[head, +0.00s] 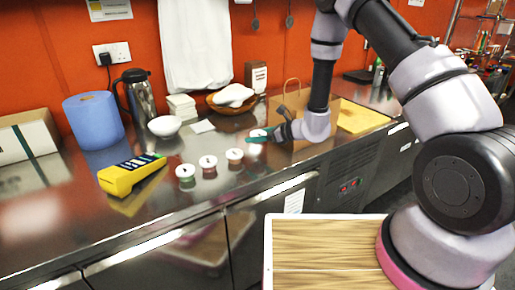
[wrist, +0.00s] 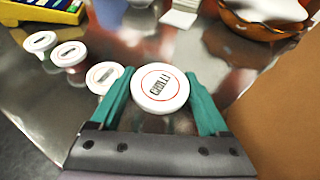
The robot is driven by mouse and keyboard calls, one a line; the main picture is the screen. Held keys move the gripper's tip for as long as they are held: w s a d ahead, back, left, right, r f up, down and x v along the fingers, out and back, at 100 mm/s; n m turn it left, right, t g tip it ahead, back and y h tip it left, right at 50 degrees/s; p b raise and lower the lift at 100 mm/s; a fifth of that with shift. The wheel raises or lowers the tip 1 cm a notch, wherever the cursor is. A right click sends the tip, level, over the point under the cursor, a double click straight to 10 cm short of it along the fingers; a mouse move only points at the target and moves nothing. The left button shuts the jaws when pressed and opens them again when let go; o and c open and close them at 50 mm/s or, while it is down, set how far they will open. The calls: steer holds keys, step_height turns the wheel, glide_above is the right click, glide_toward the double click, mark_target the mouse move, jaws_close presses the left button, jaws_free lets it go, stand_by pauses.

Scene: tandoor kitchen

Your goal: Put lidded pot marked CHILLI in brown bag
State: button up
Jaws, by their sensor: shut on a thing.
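The lidded pot marked CHILLI (wrist: 160,88) has a white lid with a red ring and dark lettering. My gripper (wrist: 163,100) is shut on it, with one teal finger on each side. In the head view the held pot (head: 257,133) is at the right end of the row of pots, and its lid looks higher than theirs. The brown bag (head: 293,101) stands on the counter just behind and right of my gripper, partly hidden by my arm. A brown surface, seemingly the bag (wrist: 277,105), fills the right of the wrist view. The pot is outside the bag.
Three similar lidded pots (head: 208,162) stand left of my gripper. The steel counter's front edge is near.

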mark_target(257, 153)
steer(key=shift+f, duration=2.45)
steer(key=shift+f, duration=0.1)
steer(key=o, duration=1.2)
steer(key=v, duration=1.2)
steer(key=s+r+n+g, duration=0.3)
steer(key=s+r+n, duration=0.15)
steer(key=r, duration=0.65)
steer(key=s+r+n+g, duration=0.35)
steer(key=r+n, duration=0.25)
steer(key=r, duration=0.6)
steer(key=s+d+r+n+t+h, duration=0.2)
steer(key=s+d+r+n+h, duration=0.1)
steer(key=s+d+r, duration=0.1)
steer(key=s+d+r+n+t+h, duration=0.3)
steer(key=s+d+r, duration=0.2)
steer(key=d, duration=0.3)
steer(key=s+d+r+n+t+h, duration=0.2)
steer(key=s+d+r+n+h, duration=0.1)
steer(key=s+d+r, duration=0.2)
steer(key=shift+s+d+r+h, duration=0.15)
steer(key=shift+d+r+h, duration=0.25)
steer(key=shift+d+r, duration=0.15)
